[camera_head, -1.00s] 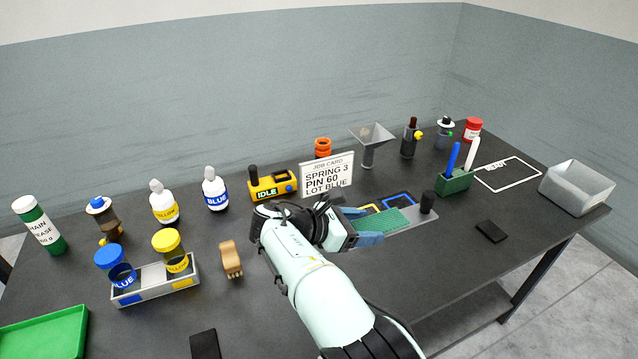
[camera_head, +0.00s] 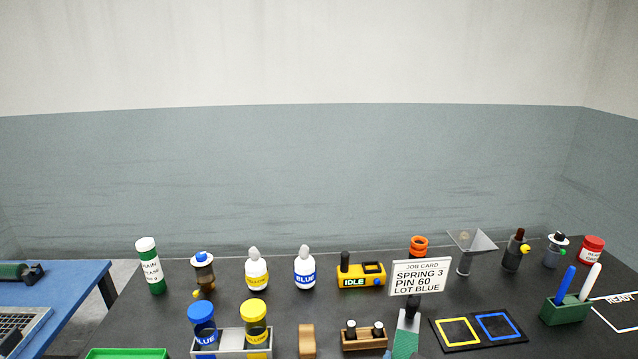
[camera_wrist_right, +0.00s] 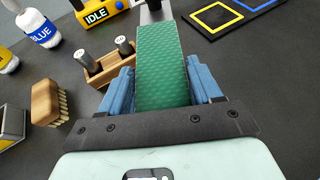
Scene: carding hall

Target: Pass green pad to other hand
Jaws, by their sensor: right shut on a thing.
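The green pad (camera_wrist_right: 163,70) is a textured green strip between the blue fingers of my right gripper (camera_wrist_right: 163,85) in the wrist view. The gripper is shut on it. In the head view the green pad (camera_head: 404,345) shows at the bottom edge, joined to a grey plate (camera_head: 408,321) with a black knob (camera_head: 413,304) at its far end. Only a sliver of a blue finger shows there. My left gripper is in neither current view.
Just left of the pad is a wooden block with dark pegs (camera_head: 364,343). A job card (camera_head: 420,275) stands behind. A black mat with yellow and blue squares (camera_head: 480,345) lies to the right. Bottles, a green tray (camera_head: 127,354) and a brush (camera_head: 307,340) stand leftward.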

